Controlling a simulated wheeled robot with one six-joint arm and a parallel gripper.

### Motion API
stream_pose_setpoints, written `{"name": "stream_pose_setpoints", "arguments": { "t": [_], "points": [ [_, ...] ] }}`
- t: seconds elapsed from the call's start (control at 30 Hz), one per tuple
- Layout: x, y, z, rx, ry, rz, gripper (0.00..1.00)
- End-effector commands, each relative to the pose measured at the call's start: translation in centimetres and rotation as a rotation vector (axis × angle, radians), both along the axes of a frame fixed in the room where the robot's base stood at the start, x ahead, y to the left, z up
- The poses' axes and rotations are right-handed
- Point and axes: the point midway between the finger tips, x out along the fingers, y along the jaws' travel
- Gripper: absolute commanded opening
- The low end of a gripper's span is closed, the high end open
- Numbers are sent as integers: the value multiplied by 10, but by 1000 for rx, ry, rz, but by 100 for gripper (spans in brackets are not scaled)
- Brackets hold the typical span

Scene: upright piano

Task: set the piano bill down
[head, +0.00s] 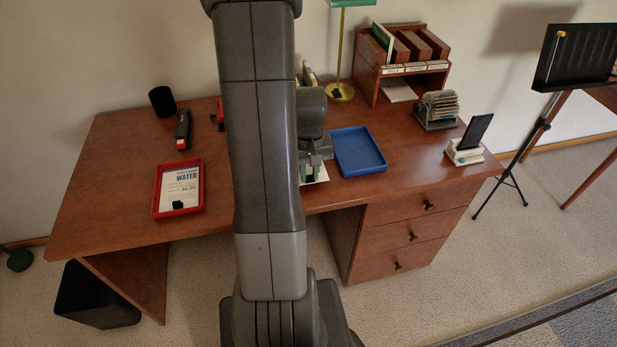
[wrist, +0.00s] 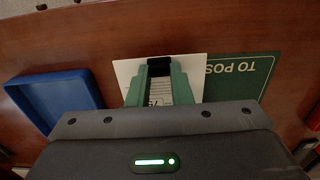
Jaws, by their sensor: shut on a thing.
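The bill is a white sheet (wrist: 192,66) with a black block (wrist: 160,65) on it and some print showing between the fingers. My gripper (wrist: 160,80), with green fingers, is shut on the black block. In the head view my gripper (head: 312,168) is over the desk's front part, left of the blue tray, and a corner of the white sheet (head: 318,176) shows below it. A green mat (wrist: 238,78) lettered "TO POST" lies on the desk; the sheet covers part of it in the wrist view. I cannot tell whether the sheet touches the mat. My arm hides much of this spot.
The blue tray (head: 359,151) is empty, close to my gripper. A red tray (head: 179,188) holding a water bill stands at the left. A stapler (head: 183,130), black cup (head: 162,100), wooden sorter (head: 404,62), card file (head: 437,110) and phone stand (head: 466,152) are also on the desk.

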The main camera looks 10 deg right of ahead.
Motion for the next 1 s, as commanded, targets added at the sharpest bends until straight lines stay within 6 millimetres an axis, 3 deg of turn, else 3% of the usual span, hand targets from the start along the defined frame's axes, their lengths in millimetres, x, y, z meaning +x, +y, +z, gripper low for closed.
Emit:
{"name": "stream_pose_setpoints", "arguments": {
  "t": [0.2,0.57,0.6,0.7,1.0],
  "points": [
    [0,0,-24,0,2,0,0],
    [0,0,-28,0,1,0,0],
    [0,0,-28,0,1,0,21],
    [0,0,-27,0,1,0,41],
    [0,0,-26,0,1,0,41]
  ]
}}
